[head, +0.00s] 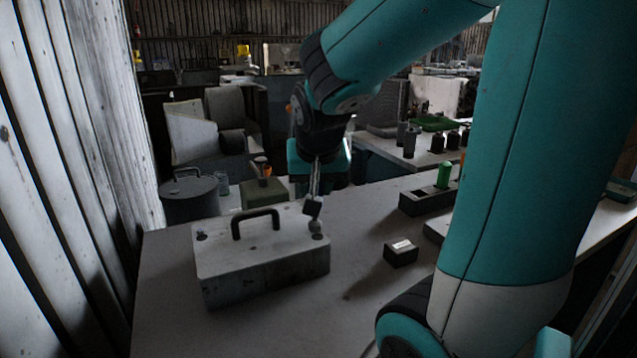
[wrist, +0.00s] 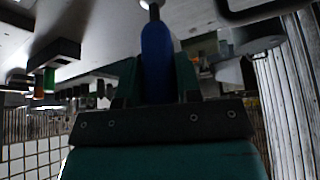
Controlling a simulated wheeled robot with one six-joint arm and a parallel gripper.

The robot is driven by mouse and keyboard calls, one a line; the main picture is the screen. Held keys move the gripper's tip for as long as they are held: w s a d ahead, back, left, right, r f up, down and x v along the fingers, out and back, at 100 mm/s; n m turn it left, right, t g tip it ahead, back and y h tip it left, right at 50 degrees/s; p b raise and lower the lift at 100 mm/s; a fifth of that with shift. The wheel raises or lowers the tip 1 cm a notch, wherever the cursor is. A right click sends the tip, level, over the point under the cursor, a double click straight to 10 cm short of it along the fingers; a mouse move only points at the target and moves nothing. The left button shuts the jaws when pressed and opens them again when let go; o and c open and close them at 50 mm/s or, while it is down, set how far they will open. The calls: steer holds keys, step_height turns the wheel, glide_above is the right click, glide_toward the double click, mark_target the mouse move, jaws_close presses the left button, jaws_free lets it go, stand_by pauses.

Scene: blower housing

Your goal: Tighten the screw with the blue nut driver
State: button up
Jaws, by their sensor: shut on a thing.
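The blue nut driver (wrist: 157,50) is upright in the wrist view, its handle between the two fingers of my gripper (wrist: 157,78), which is shut on it. Its dark shaft runs to the top edge of the wrist view, where a pale round piece shows at the tip. The grey blower housing (head: 262,278) with a dark carry handle stands on the table. In the head view my gripper is over its right rear corner, just above a small grey round piece (head: 316,228), perhaps the screw. Contact between tip and screw is unclear. The blue handle is not distinguishable in the head view.
A black holder (head: 418,204) with a green-handled tool (head: 444,175) stands to the right on the table (head: 330,325). A small dark box (head: 400,252) lies nearer. The housing's carry handle (head: 256,216) rises left of my gripper. The front of the table is clear.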

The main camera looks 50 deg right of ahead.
steer(key=shift+r+p, duration=3.8)
steer(key=shift+r, duration=0.4)
steer(key=shift+f, duration=0.1)
steer(key=shift+w, duration=0.15)
